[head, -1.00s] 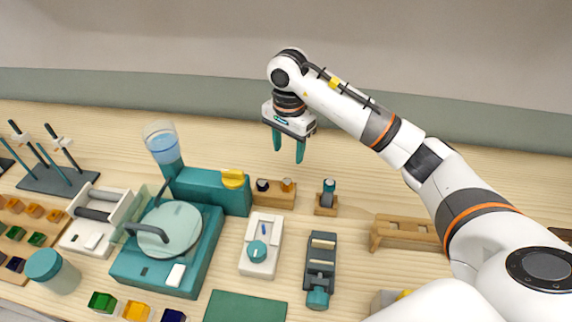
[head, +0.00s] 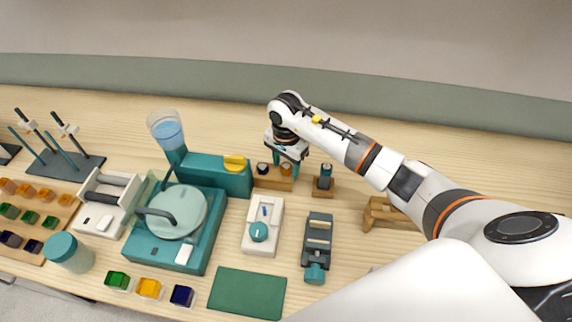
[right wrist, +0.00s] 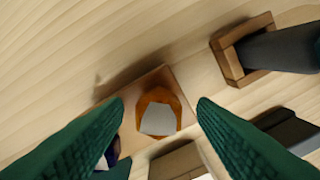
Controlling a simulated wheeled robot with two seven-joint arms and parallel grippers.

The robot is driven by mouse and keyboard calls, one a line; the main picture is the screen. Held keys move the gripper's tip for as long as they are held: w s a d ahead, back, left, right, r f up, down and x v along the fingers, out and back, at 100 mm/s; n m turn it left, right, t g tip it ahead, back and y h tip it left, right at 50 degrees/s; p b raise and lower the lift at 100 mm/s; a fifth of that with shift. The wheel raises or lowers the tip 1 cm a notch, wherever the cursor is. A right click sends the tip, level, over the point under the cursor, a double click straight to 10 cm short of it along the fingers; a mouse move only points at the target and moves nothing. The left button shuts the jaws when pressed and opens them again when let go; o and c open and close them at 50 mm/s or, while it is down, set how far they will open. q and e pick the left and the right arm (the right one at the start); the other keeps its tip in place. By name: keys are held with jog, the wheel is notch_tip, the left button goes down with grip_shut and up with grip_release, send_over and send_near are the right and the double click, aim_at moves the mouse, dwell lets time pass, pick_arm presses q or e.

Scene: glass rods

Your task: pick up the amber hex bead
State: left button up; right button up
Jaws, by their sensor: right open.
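The amber hex bead (head: 286,169) sits on a small wooden block (head: 268,181) at the back middle of the bench. In the right wrist view the bead (right wrist: 158,112) shows orange with a pale grey top, between my two green fingertips and a little beyond them. My right gripper (head: 286,165) is open above the bead, its fingers on either side with a gap to each. A dark bead (head: 262,168) stands on the same block, left of the amber one, and is partly hidden by a finger in the wrist view. My left gripper is not in view.
A small wooden stand with a dark upright tool (head: 325,178) is close to the right of the block. Bare bench lies behind the block.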

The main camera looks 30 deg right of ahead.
jog(key=shift+c, duration=0.9)
jog(key=c, duration=0.9)
jog(key=shift+r+b, duration=1.5)
jog(key=shift+r, duration=3.5)
